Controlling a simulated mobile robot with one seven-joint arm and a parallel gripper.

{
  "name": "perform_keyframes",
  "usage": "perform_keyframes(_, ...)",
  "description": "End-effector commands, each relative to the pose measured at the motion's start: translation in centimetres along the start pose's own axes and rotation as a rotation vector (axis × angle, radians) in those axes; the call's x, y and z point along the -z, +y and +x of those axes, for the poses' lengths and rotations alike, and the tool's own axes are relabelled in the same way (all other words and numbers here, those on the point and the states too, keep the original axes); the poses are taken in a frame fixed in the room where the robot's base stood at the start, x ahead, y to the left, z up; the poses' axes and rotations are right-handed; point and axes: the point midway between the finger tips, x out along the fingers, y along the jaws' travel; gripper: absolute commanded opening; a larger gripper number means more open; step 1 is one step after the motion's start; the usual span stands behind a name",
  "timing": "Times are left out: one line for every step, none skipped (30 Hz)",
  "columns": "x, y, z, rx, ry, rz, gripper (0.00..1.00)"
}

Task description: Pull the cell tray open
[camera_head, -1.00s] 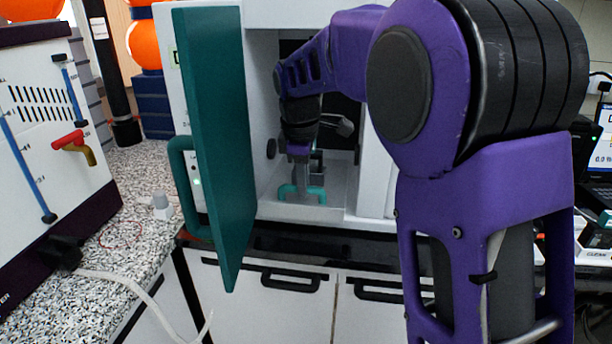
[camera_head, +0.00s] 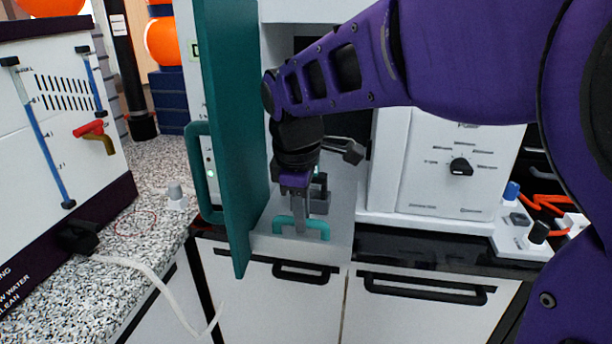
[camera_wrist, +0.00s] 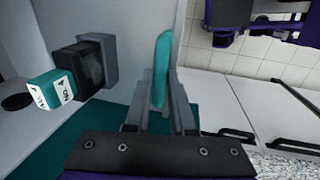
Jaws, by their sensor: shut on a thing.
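The cell tray (camera_head: 338,215) is a light grey slab that sticks out from the front of the white instrument (camera_head: 275,70), past the counter edge. Its teal handle (camera_head: 318,226) stands at the tray's front end. My gripper (camera_head: 299,228) points down and is shut on this handle. In the wrist view the teal handle (camera_wrist: 161,70) sits between the two grey fingers (camera_wrist: 160,115). A dark cell holder (camera_wrist: 92,62) with a teal-and-white labelled block (camera_wrist: 52,90) stands on the tray. The holder is mostly hidden behind my gripper in the head view.
The teal door (camera_head: 228,130) stands open just left of the tray. A white unit with a black knob (camera_head: 460,166) is to the right. White cupboards with black handles (camera_head: 300,272) are below. A panelled apparatus (camera_head: 60,110) and white cable (camera_head: 165,290) are at left.

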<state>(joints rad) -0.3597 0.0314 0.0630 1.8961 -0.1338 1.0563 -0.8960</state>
Motion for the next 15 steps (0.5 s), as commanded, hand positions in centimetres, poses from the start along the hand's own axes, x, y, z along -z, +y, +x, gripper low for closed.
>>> perform_keyframes(0.04,-0.21,-0.06,0.003,0.0,-0.001,0.0)
perform_keyframes(0.04,-0.26,-0.06,0.003,0.0,-0.001,0.0)
perform_keyframes(0.04,-0.32,-0.07,0.003,0.0,-0.001,0.0)
perform_keyframes(0.04,-0.36,-0.07,0.004,0.0,-0.001,0.0)
perform_keyframes(0.05,-0.39,-0.07,0.004,0.0,-0.001,0.0)
perform_keyframes(0.05,-0.43,-0.07,0.005,0.0,-0.001,0.0)
perform_keyframes(0.05,-0.45,-0.07,0.006,0.0,-0.001,0.0)
perform_keyframes(0.05,-0.47,-0.06,0.006,0.0,-0.001,0.0)
perform_keyframes(0.06,-0.49,-0.06,0.007,0.0,-0.001,0.0)
perform_keyframes(0.06,-0.51,-0.06,0.007,0.0,-0.001,0.0)
perform_keyframes(0.06,-0.52,-0.05,0.008,-0.001,-0.001,0.0)
perform_keyframes(0.07,-0.54,-0.05,0.008,-0.001,-0.001,0.0)
perform_keyframes(0.07,-0.56,-0.05,0.009,-0.001,-0.001,0.0)
perform_keyframes(0.07,-0.57,-0.04,0.009,-0.001,-0.002,0.0)
perform_keyframes(0.08,-0.58,-0.04,0.009,-0.001,-0.002,0.26)
